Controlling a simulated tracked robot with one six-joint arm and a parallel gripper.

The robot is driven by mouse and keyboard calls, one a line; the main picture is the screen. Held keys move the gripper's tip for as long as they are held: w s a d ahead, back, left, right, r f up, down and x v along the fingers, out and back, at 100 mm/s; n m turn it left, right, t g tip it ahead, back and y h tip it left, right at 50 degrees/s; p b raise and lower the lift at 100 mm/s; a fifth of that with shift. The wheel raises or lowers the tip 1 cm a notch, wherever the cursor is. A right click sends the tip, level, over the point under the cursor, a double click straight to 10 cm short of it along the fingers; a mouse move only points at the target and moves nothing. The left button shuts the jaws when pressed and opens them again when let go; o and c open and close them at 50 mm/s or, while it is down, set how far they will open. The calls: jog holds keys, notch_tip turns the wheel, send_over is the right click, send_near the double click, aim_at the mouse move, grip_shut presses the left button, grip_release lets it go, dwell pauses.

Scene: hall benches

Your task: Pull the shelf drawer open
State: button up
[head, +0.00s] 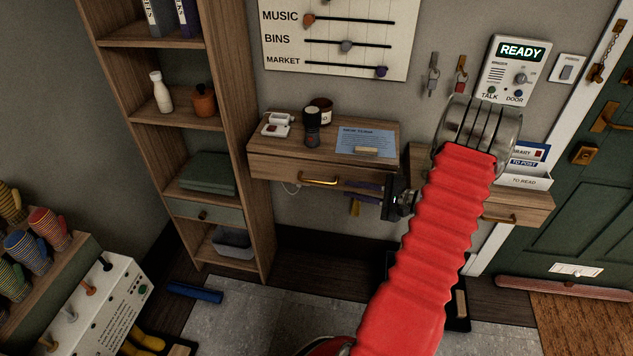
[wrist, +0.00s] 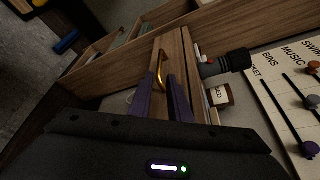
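The wall shelf (head: 285,134) has a wooden drawer (head: 270,170) with a curved brass handle (head: 320,181). The drawer looks closed, with its front flush under the shelf top. My gripper (head: 349,195), with purple fingers, is just right of the handle and slightly lower, below the drawer front. In the wrist view the two fingers (wrist: 162,80) are spread with nothing held, and the brass handle (wrist: 161,64) shows at and beyond their tips. I cannot tell whether the fingers touch it. My red-sleeved arm hides part of the right side.
A dark torch (head: 312,127), a brown jar (head: 322,108) and a blue sheet (head: 366,141) lie on the shelf top. A tall bookcase (head: 240,150) with a green drawer (head: 205,213) stands left. Another drawer unit (head: 530,208) is at right.

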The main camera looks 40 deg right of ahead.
aim_at(320, 183)
jog(key=shift+w, duration=0.1)
jog(key=x, duration=1.3)
jog(key=shift+w+a+f, duration=0.15)
jog(key=shift+w+a, duration=0.1)
jog(key=shift+c, duration=0.2)
grip_shut()
